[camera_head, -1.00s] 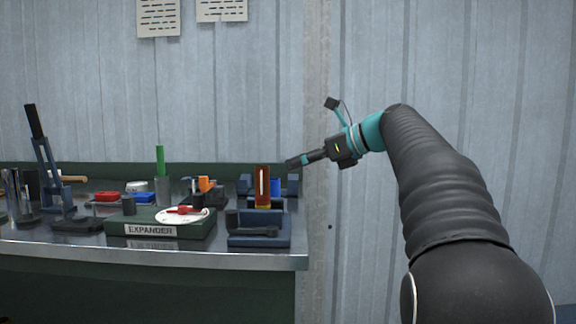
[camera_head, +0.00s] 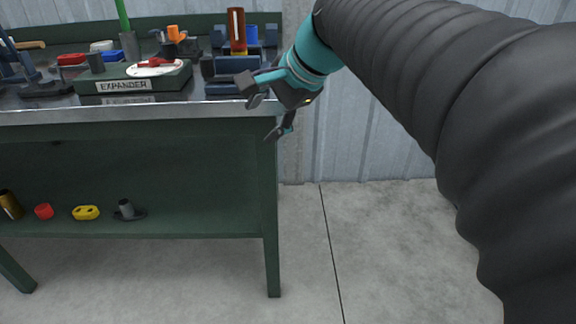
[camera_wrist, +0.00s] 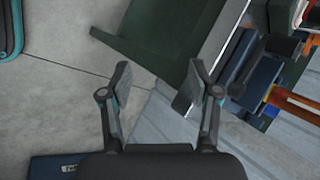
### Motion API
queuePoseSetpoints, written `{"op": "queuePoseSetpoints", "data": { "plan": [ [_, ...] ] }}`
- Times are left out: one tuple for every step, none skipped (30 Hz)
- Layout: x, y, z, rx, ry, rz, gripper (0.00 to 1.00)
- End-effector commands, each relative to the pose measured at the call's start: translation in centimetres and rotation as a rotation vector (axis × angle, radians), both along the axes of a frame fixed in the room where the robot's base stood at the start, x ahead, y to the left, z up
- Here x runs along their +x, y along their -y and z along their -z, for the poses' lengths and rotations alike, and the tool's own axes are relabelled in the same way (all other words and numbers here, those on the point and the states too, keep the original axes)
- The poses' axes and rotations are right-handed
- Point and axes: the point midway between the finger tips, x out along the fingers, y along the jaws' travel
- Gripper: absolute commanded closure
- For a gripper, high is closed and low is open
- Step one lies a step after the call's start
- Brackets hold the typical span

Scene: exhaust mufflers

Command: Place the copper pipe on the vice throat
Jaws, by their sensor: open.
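A copper-coloured pipe (camera_head: 237,28) with a pale slit stands upright at the back right of the bench, a yellow band near its foot. A blue vice (camera_head: 236,87) with dark metal parts sits in front of it, partly hidden by my gripper. I cannot tell whether pipe and vice touch. In the wrist view the pipe (camera_wrist: 294,103) and the blue vice (camera_wrist: 259,84) show at the right. My gripper (camera_head: 263,112) is open and empty at the bench's front right corner, right of and below the vice. Its fingers (camera_wrist: 158,85) are spread over the floor and bench edge.
Several small parts crowd the bench top behind. A lower shelf (camera_head: 185,226) holds a yellow part (camera_head: 86,213) and other small parts. The floor (camera_head: 377,250) right of the bench is clear.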

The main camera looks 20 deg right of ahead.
Motion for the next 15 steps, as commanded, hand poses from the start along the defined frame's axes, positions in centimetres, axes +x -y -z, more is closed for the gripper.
{"op": "queuePoseSetpoints", "data": {
  "plan": [
    [-2.5, -0.5, 2.0, -0.109, 0.022, -0.098, 0.38],
    [-3.7, -0.6, 3.2, -0.178, 0.035, -0.159, 0.38],
    [-5.3, -0.6, 4.9, -0.270, 0.051, -0.245, 0.38],
    [-6.5, -0.6, 6.1, -0.336, 0.062, -0.311, 0.38],
    [-7.7, -0.5, 7.3, -0.401, 0.073, -0.376, 0.38],
    [-9.1, -0.4, 8.9, -0.484, 0.086, -0.463, 0.38],
    [-10.1, -0.2, 9.9, -0.543, 0.096, -0.524, 0.38],
    [-11.1, -0.1, 11.0, -0.597, 0.104, -0.585, 0.38],
    [-12.1, 0.1, 12.2, -0.663, 0.113, -0.660, 0.38],
    [-12.9, 0.2, 13.1, -0.707, 0.120, -0.712, 0.38],
    [-13.5, 0.4, 13.8, -0.747, 0.125, -0.759, 0.38],
    [-14.2, 0.6, 14.7, -0.791, 0.130, -0.812, 0.38],
    [-14.6, 0.7, 15.2, -0.819, 0.134, -0.847, 0.38],
    [-15.0, 0.8, 15.7, -0.842, 0.136, -0.875, 0.38],
    [-15.3, 0.9, 16.1, -0.866, 0.140, -0.906, 0.38]
  ]
}}
